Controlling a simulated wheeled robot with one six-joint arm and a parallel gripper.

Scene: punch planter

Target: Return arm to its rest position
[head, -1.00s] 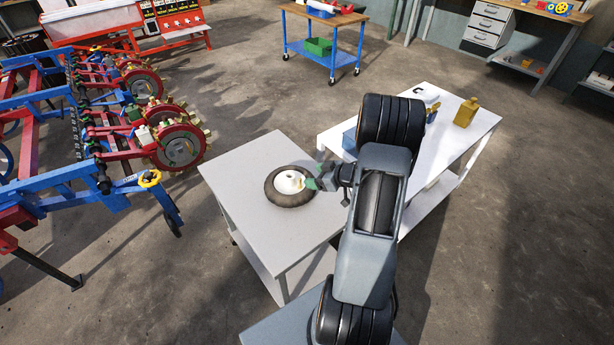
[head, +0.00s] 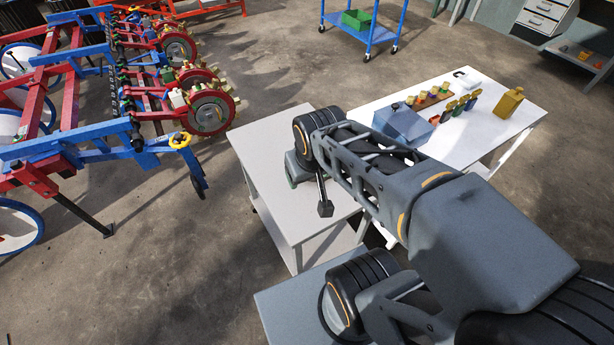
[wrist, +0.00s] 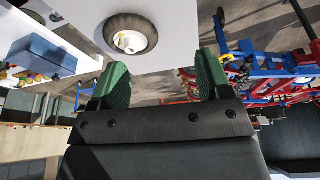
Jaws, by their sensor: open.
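My gripper (wrist: 158,88) shows in the wrist view with its two green fingers wide apart and nothing between them. In the head view my folded arm covers most of the gripper; only a bit of green shows near the grey table's edge. The wheel with a black tyre and white hub (wrist: 131,36) lies on the grey table (wrist: 180,20) in the wrist view, apart from the fingers. In the head view the wheel is hidden behind my arm, and the grey table (head: 275,150) shows around it.
Red and blue planter machinery (head: 110,120) stands at the left. A blue cart (head: 368,32) stands at the back. Open concrete floor lies between them.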

